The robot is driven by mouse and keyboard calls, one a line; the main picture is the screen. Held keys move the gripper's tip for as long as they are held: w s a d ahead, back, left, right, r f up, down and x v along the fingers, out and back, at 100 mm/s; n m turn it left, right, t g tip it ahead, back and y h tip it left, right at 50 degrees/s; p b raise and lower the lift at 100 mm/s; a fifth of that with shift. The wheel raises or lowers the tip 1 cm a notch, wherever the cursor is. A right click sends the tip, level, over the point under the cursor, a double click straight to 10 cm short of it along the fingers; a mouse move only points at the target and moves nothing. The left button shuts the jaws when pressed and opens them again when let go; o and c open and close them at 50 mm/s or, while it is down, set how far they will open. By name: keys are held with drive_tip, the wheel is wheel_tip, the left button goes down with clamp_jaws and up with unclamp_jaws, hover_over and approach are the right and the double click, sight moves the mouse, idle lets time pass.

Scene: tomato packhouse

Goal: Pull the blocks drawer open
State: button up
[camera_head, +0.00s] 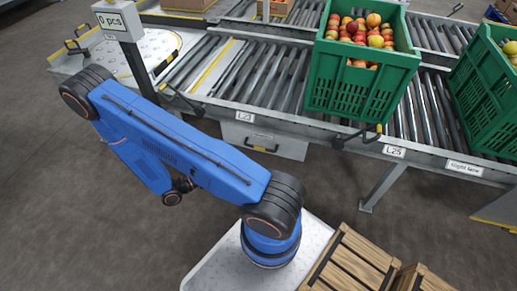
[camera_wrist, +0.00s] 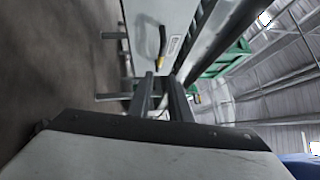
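A grey drawer front (camera_head: 290,146) sits under the roller conveyor in the head view, with a black and yellow handle (camera_head: 262,149) on it. My gripper itself is hidden in the head view.
A green crate of tomatoes (camera_head: 345,95) stands on the conveyor (camera_head: 247,72), with another green crate (camera_head: 490,85) at the right. Wooden crates (camera_head: 350,262) are by my base. A scale post (camera_head: 135,55) stands at the left. Floor in front of the drawer is clear.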

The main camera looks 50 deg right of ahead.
sight(260, 148)
drive_tip(key=x, duration=1.6)
drive_tip(key=shift+r, duration=0.1)
drive_tip(key=shift+c, duration=0.6)
clamp_jaws()
